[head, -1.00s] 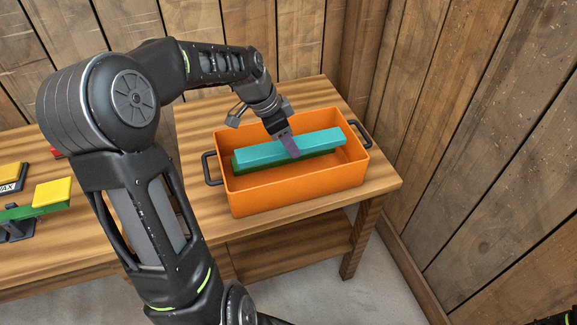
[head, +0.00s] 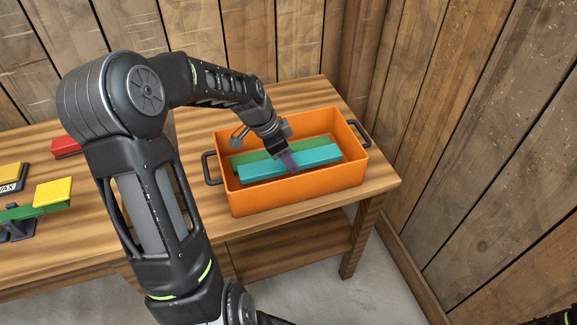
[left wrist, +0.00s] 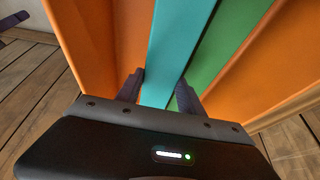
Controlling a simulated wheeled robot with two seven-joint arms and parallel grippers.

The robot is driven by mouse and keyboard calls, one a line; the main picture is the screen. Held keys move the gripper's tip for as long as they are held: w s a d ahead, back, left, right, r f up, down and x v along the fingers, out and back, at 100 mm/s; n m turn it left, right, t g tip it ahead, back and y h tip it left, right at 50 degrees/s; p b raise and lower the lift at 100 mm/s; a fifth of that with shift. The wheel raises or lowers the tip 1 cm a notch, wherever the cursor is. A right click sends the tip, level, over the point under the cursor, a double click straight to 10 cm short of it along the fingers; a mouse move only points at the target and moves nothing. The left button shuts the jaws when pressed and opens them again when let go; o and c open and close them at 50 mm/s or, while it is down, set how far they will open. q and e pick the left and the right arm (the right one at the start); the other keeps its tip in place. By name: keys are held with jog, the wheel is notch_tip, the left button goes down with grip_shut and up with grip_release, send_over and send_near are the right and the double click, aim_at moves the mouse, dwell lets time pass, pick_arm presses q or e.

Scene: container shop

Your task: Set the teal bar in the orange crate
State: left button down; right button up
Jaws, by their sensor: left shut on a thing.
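The teal bar (head: 262,168) is inside the orange crate (head: 300,190), lying lengthwise in front of a green bar. My left gripper (head: 290,163) reaches down into the crate and is shut on the teal bar near its middle. In the left wrist view the teal bar (left wrist: 178,50) runs between the two fingers (left wrist: 160,90), with the green bar beside it on the right. Whether the teal bar touches the crate floor is hidden. My right gripper is not in view.
The green bar (head: 285,148) lies in the crate behind the teal bar. The crate stands on a wooden table (head: 195,128), its dark handles at both ends. To the left are a red block (head: 65,147), a yellow block (head: 53,192) and a green beam (head: 25,212). Wooden walls stand behind and right.

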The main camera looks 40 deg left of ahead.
pick_arm(q)
jog(key=shift+f, duration=1.85)
jog(key=shift+f, duration=0.1)
jog(key=c, duration=1)
grip_release()
jog(key=v, duration=1.2)
